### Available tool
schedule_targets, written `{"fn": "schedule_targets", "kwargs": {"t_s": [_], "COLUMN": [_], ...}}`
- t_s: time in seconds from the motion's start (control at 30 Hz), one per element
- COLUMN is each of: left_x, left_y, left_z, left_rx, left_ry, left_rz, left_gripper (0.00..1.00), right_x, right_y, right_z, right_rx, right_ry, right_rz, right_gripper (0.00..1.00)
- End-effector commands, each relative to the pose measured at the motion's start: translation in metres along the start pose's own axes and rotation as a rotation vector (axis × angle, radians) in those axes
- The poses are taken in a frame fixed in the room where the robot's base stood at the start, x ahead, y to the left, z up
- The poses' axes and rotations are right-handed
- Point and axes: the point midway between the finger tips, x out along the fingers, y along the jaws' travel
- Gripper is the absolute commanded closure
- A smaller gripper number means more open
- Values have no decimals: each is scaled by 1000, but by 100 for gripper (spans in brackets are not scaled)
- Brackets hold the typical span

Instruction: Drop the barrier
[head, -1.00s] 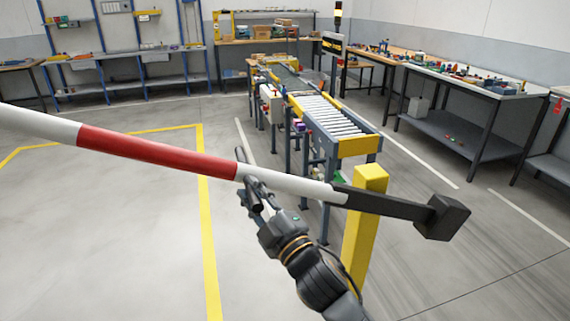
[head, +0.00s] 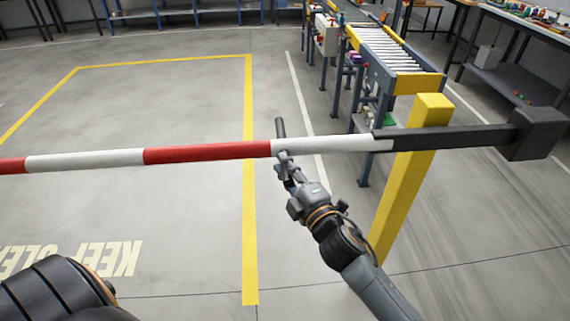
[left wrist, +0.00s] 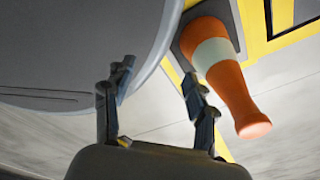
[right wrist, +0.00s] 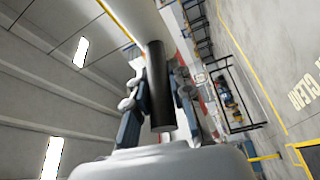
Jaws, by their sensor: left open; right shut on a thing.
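The barrier is a red-and-white striped boom (head: 207,153) that lies across the head view, nearly level. Its right end is a dark arm with a black block (head: 538,134), by a yellow post (head: 408,185). A black handle (head: 280,128) sticks out from the boom. My right gripper (head: 285,162) is shut on this handle. In the right wrist view the black handle (right wrist: 158,90) stands between the fingers. My left gripper (left wrist: 157,85) is open and empty in the left wrist view, with an orange-and-white cone (left wrist: 228,85) beyond its right finger.
A roller conveyor (head: 385,50) stands behind the post. A workbench (head: 525,40) is at the back right. A yellow floor line (head: 250,200) bounds a clear area with painted lettering (head: 120,260) on the near floor. A large grey rounded surface (left wrist: 80,45) fills the upper left of the left wrist view.

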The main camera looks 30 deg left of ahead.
Motion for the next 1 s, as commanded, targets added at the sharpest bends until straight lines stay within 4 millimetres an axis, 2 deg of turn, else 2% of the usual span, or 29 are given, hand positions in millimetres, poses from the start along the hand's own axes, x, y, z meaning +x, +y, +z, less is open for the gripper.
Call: {"fn": "schedule_targets", "kwargs": {"t_s": [0.03,0.23,0.27,0.33,0.37,0.63,0.73,0.87,1.0], "left_x": [0,1,1,1,1,0,0,0,0], "left_y": [1,2,2,2,2,1,1,1,1], "left_z": [0,0,0,0,0,1,2,1,0], "left_rx": [-1,-1,-1,-1,-1,0,0,0,0], "left_ry": [0,0,0,0,0,-1,-1,-1,0], "left_rz": [1,2,2,2,2,1,1,1,1], "left_gripper": [43,43,43,43,43,43,43,43,43], "right_x": [-2,-3,-3,-3,-3,-3,-8,-28,-59], "right_y": [-8,-11,-11,-12,-12,-8,-8,-8,-9], "right_z": [5,6,6,7,7,4,4,4,5], "right_rx": [-3,-2,-1,-1,-1,0,0,0,0], "right_ry": [-12,-16,-16,-17,-17,-11,-10,-10,-12], "right_rz": [-14,-20,-21,-22,-22,-15,-14,-15,-17], "right_gripper": [100,100,72,58,55,55,55,55,55]}}
